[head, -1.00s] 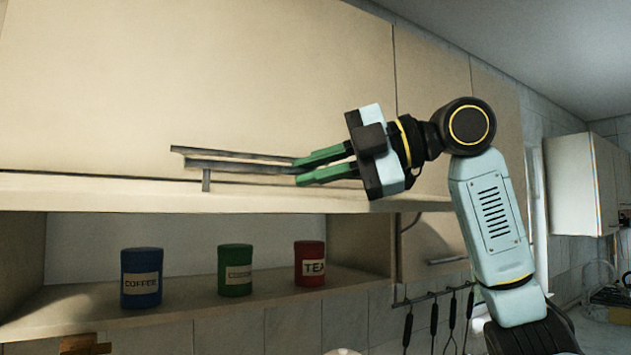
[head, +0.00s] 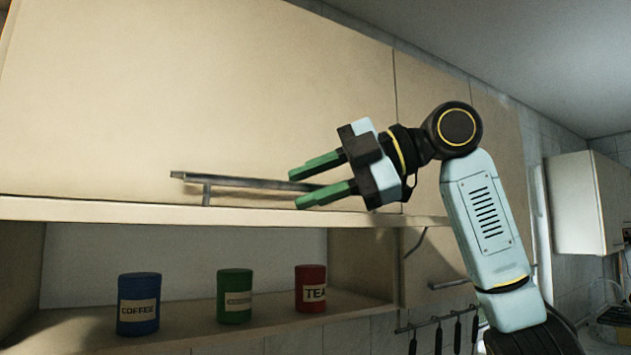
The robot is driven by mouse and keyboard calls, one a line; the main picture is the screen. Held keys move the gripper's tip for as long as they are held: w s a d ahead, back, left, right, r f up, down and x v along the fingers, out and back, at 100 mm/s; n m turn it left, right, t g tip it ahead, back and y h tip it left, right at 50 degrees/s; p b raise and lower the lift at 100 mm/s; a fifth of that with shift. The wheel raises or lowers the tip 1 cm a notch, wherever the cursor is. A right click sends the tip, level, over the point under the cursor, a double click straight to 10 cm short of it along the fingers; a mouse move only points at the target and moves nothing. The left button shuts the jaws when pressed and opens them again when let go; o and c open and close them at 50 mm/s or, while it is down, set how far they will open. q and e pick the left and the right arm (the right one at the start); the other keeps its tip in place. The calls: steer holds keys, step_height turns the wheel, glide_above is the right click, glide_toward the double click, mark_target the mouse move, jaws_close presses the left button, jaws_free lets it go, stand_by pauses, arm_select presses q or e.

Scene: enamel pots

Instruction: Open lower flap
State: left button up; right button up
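A wide beige cabinet flap (head: 200,90) fills the upper left of the head view. It looks shut, its lower edge near the pale ledge. A long dark bar handle (head: 245,182) runs along its lower part, with a post near its left end. My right gripper (head: 294,188) is at the handle's right end. Its two green fingers are spread apart, one above and one below the bar, and the bar's right end passes between or behind them. Contact cannot be told. My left gripper is not in view.
The ledge (head: 120,213) runs below the flap. Under it, an open shelf holds a blue coffee canister (head: 138,302), a green canister (head: 235,295) and a red tea canister (head: 310,288). A smaller cupboard door (head: 440,265) with a handle is right of the shelf; utensils hang below.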

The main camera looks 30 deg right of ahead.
steer(key=shift+s, duration=0.2)
steer(key=b+v, duration=0.1)
steer(key=v, duration=1.2)
steer(key=shift+s+d, duration=0.1)
